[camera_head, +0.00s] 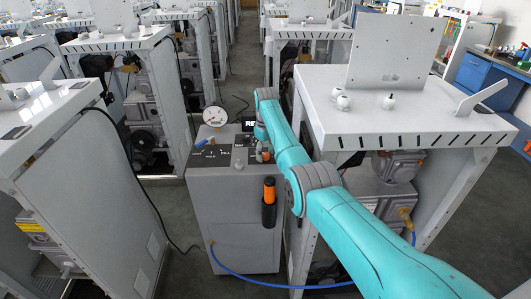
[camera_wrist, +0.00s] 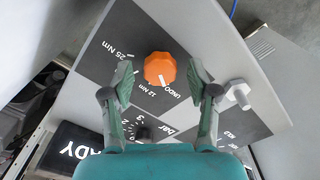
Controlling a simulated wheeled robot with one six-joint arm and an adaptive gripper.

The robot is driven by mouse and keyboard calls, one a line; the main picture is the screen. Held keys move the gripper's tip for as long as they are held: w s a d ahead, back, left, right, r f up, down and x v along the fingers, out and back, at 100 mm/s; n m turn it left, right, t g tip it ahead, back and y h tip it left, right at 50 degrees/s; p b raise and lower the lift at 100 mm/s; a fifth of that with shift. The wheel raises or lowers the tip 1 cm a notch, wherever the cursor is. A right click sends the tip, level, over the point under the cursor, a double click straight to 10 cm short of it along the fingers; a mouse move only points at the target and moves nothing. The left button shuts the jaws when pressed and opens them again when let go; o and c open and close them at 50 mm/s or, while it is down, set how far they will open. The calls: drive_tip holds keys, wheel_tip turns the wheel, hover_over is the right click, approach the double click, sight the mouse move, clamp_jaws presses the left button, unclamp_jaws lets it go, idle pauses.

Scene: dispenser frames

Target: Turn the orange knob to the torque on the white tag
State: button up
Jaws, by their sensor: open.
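The orange knob (camera_wrist: 160,68) is on a dark panel in the wrist view, with a short white mark on its lower edge. Printed labels "25 Nm", "12 Nm" and "UNDO" surround it; the mark points down toward the area between "12 Nm" and "UNDO". My gripper (camera_wrist: 160,82) is open, with one finger on each side of the knob and visible gaps to both. In the head view, my gripper (camera_head: 262,133) is over the grey cabinet's top panel, and the arm hides part of that panel. I cannot make out a white tag with a torque in either view.
The grey cabinet (camera_head: 232,215) stands between two white benches and carries a round gauge (camera_head: 215,116) and an orange-handled tool (camera_head: 269,190) in a holster. A pale lever knob (camera_wrist: 238,93) sits right of the orange knob. A dark "READY" display (camera_wrist: 75,150) is at lower left.

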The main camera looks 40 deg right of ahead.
clamp_jaws()
drive_tip(key=m, duration=0.7)
drive_tip(key=shift+m, duration=0.3)
drive_tip(key=m, duration=0.4)
drive_tip(key=shift+m, duration=2.1)
